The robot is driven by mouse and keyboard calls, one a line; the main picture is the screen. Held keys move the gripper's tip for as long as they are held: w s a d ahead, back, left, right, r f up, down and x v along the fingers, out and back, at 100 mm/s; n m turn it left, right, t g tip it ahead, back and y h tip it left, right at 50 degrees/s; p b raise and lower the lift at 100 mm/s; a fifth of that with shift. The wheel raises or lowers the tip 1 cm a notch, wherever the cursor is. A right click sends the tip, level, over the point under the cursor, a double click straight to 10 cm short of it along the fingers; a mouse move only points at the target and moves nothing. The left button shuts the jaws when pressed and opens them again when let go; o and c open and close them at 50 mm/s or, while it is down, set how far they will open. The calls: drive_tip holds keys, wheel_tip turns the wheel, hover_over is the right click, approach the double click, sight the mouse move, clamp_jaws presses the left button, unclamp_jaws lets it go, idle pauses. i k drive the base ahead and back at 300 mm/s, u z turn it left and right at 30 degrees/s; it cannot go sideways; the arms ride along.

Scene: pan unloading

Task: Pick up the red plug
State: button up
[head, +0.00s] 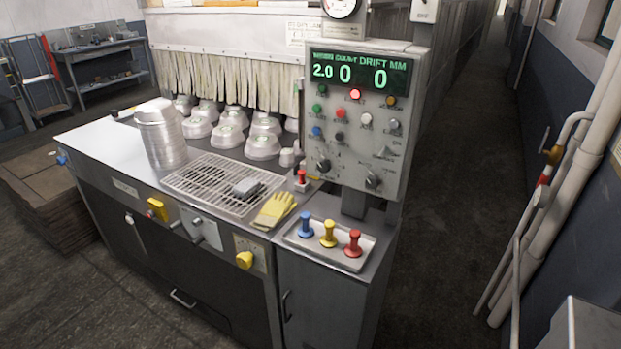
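The red plug (353,243) stands upright at the right end of a small metal tray (296,241) on the cabinet to the right of the machine. A yellow plug (328,234) stands just left of it, and a blue plug (305,225) stands further left in the same tray. All three have a knob-like top and a wider foot. My gripper is not in view.
Yellow gloves (275,209) lie left of the tray, next to a wire rack (190,184) with a grey block (246,187). A control panel (357,125) rises behind the tray. Stacked pans (161,140) stand further left. The floor aisle (450,190) at right is clear.

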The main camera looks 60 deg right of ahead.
sight(301, 173)
drive_tip(key=u, duration=0.1)
drive_tip(key=i, duration=0.95)
drive_tip(key=z, duration=0.05)
